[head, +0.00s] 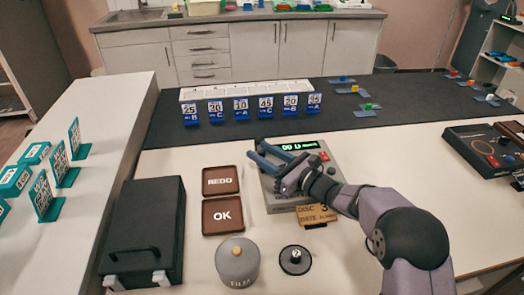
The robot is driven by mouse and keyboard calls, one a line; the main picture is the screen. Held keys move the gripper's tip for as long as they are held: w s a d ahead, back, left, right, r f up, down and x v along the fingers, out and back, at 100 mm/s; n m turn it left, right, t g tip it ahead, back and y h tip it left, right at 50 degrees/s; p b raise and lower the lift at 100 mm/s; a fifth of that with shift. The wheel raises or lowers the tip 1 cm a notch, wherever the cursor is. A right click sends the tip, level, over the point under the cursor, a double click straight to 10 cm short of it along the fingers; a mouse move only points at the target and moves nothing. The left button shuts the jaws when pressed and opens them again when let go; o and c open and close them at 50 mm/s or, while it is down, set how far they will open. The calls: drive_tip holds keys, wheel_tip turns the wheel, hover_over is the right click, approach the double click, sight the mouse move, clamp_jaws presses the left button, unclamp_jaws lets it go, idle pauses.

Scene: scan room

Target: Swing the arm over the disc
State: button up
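My gripper (258,151) is over the grey device (284,207) in the middle of the table, with its fingers pointing to the upper left. The two blue-grey fingers look apart, with nothing visible between them. The device has a small lit display (300,146) and a red button at its back right. My gripper and forearm hide much of its top, and I cannot make out a swing arm there. A tan card (317,214) reading "DISC" and "DATE" is at its front. A round black piece with a knob (296,262) sits in front; I cannot tell whether it is the disc.
Brown REDO (221,194) and OK (222,230) trays, a grey FILM pot (237,268) and a black case (146,235) stand left. Numbered cards (240,112) stand in a row on the dark mat (400,134). A dark device (480,150) is at right.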

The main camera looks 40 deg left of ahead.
drive_tip(key=shift+a, duration=0.2)
clamp_jaws()
drive_tip(key=shift+w, duration=0.1)
drive_tip(key=shift+w+d+r+n+g+b, duration=0.1)
drive_tip(key=shift+w+d+n+g+b, duration=0.25)
drive_tip(key=shift+n+g, duration=0.5)
drive_tip(key=shift+w+d+r+n+g+b, duration=0.15)
drive_tip(key=shift+w+n+g, duration=0.3)
drive_tip(key=shift+g, duration=0.7)
drive_tip(key=shift+w+d+r+n+g+b, duration=0.1)
drive_tip(key=shift+w+d+n+g+b, duration=0.25)
drive_tip(key=shift+n+g, duration=0.5)
drive_tip(key=shift+w+d+g, duration=0.1)
drive_tip(key=shift+w+g, duration=0.05)
drive_tip(key=shift+g, duration=0.5)
drive_tip(key=shift+w+d+f+n+h+b, duration=0.1)
drive_tip(key=shift+d+n+h+b, duration=0.05)
drive_tip(key=shift+n+h+b, duration=0.15)
